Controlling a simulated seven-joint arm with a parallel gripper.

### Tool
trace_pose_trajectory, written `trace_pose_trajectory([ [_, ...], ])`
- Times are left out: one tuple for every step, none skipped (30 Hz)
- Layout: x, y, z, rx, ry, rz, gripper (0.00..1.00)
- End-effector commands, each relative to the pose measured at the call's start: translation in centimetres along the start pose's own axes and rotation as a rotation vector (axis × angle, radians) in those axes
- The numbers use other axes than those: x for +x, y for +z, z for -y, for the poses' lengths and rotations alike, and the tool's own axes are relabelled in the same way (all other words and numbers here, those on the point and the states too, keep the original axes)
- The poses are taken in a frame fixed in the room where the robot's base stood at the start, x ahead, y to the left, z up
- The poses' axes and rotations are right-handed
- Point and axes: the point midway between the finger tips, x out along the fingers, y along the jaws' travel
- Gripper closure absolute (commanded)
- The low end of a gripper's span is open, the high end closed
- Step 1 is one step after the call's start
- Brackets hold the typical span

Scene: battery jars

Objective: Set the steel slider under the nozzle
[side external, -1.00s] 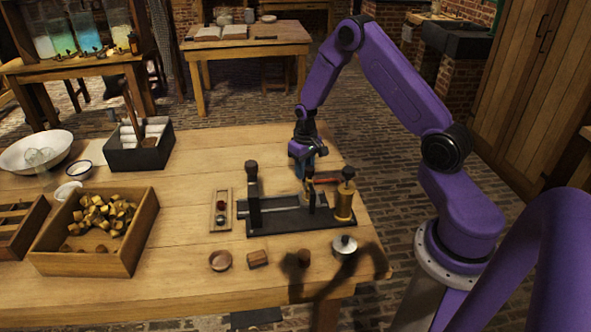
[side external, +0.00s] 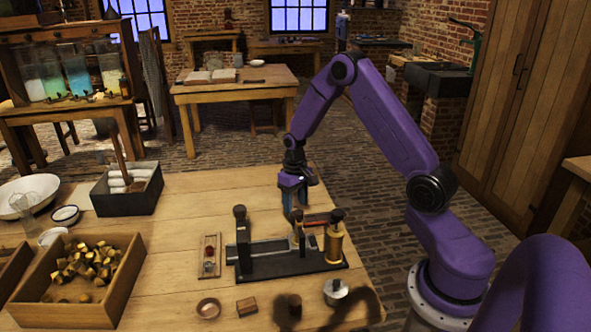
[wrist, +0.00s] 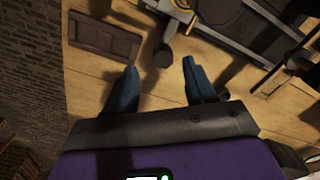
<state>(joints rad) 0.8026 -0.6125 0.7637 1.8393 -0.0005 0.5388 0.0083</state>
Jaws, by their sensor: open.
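A black-based device (side external: 300,266) stands on the table, with a dark post at its left and a brass cylinder (side external: 334,245) at its right. A grey metal strip (side external: 270,247) lies along its bed; it looks like the steel slider, but I cannot be sure. A reddish bar (side external: 315,223) runs from the brass cylinder to a short upright, where the nozzle seems to be; its tip is too small to make out. My gripper (side external: 294,213) is above and behind this upright. In the wrist view, its blue fingers (wrist: 156,85) are wide apart, with nothing held.
A tray of brass pieces (side external: 85,297) is at the left front. A narrow wooden tray (side external: 209,257) lies left of the device. A round dish (side external: 208,308), a small block (side external: 247,306) and a metal pot (side external: 335,292) sit in front. The table behind the device is mostly clear.

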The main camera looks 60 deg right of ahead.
Motion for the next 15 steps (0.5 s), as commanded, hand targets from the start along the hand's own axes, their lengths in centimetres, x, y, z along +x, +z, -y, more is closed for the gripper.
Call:
trace_pose_trajectory([
  [-1.2,-0.1,0.0,0.0,0.0,-0.004,0.45],
  [-1.8,-0.1,0.0,0.001,0.0,-0.005,0.45],
  [-2.6,-0.1,0.0,0.001,0.0,-0.006,0.45],
  [-3.2,-0.1,0.0,0.0,0.0,-0.005,0.45],
  [-3.9,-0.1,0.0,0.0,0.0,-0.006,0.45],
  [-4.7,-0.1,0.0,0.0,0.0,-0.004,0.45],
  [-5.3,-0.1,0.0,0.0,0.0,-0.006,0.45],
  [-6.0,-0.1,-0.1,0.0,0.0,-0.005,0.45],
  [-6.8,-0.1,-0.1,0.0,0.0,-0.004,0.45],
  [-7.5,-0.1,-0.1,0.0,0.0,-0.005,0.45],
  [-8.1,0.0,-0.1,0.0,0.0,-0.004,0.45],
  [-8.8,-0.1,-0.1,0.0,0.0,-0.004,0.45],
  [-9.4,-0.1,-0.1,0.0,0.0,-0.003,0.45],
  [-9.9,0.0,-0.1,0.0,0.0,-0.003,0.45],
  [-10.6,0.0,-0.1,0.001,0.0,-0.003,0.45],
])
